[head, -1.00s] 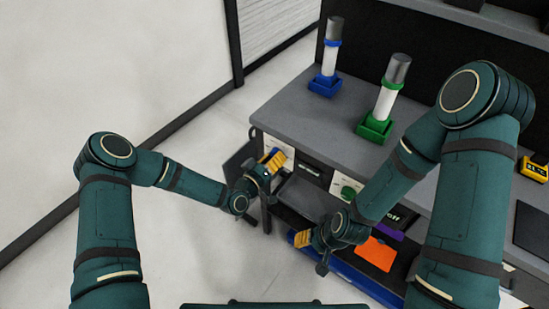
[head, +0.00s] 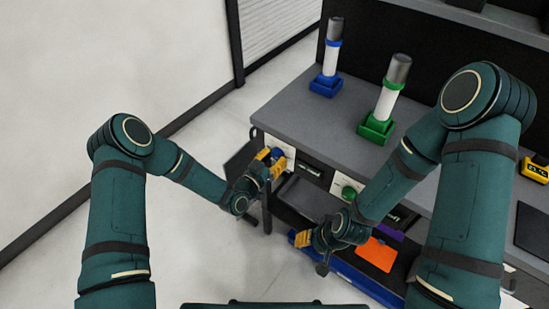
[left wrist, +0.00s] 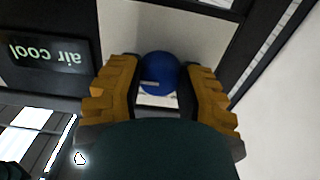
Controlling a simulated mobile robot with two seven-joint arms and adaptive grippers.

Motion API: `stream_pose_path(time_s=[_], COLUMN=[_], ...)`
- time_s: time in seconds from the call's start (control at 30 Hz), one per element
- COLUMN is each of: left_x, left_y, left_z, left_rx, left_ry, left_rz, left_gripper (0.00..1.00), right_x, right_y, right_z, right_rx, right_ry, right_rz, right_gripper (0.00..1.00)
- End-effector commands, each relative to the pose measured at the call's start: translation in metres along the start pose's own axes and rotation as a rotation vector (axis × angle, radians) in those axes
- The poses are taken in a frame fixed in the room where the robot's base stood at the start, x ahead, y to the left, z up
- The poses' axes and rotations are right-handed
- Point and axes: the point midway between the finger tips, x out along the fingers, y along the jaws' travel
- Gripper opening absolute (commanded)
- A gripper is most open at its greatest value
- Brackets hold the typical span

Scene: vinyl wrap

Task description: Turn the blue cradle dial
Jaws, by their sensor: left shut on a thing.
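The blue cradle dial (head: 277,154) is a round knob on a pale panel at the front left of the bench. It also shows in the left wrist view (left wrist: 160,72), between the yellow fingers. My left gripper (head: 268,157) is shut on the dial, one finger on each side of it. The blue cradle (head: 325,86) stands on the bench and holds an upright white tube with a dark top. My right gripper (head: 302,239) is lower, near the blue roll, away from the dial; its finger gap is unclear.
A green dial (head: 348,193) sits on the bench front to the right. A green cradle (head: 376,129) with a tube stands on top. A dark "air cool" display (left wrist: 40,53) is beside the blue dial. Below are an orange sheet (head: 377,254) and a blue roll (head: 350,275).

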Motion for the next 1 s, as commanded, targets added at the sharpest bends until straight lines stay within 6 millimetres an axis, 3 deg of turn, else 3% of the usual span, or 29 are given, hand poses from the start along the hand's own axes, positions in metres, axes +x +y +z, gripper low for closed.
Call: stream_pose_path(time_s=[0.57, 0.6, 0.7, 1.0], left_x=[0.0016, 0.0016, 0.0013, -0.0002], left_y=[-0.0001, -0.0001, -0.0001, -0.0003], left_z=[-0.0022, -0.0021, -0.0017, -0.0004], left_rx=[0.037, 0.037, 0.037, 0.035], left_ry=[0.005, 0.005, 0.004, 0.001], left_rz=[0.000, 0.000, 0.000, 0.000], left_gripper=[0.02, 0.43, 0.73, 0.73], right_x=[-0.0001, -0.0001, -0.0001, 0.0000], right_y=[0.0000, 0.0000, 0.0000, -0.0001], right_z=[0.0000, 0.0000, 0.0000, 0.0000], right_rx=[0.000, 0.000, 0.000, 0.000], right_ry=[0.000, 0.000, 0.000, 0.000], right_rz=[0.000, 0.000, 0.000, 0.000], right_gripper=[0.47, 0.47, 0.47, 0.47])
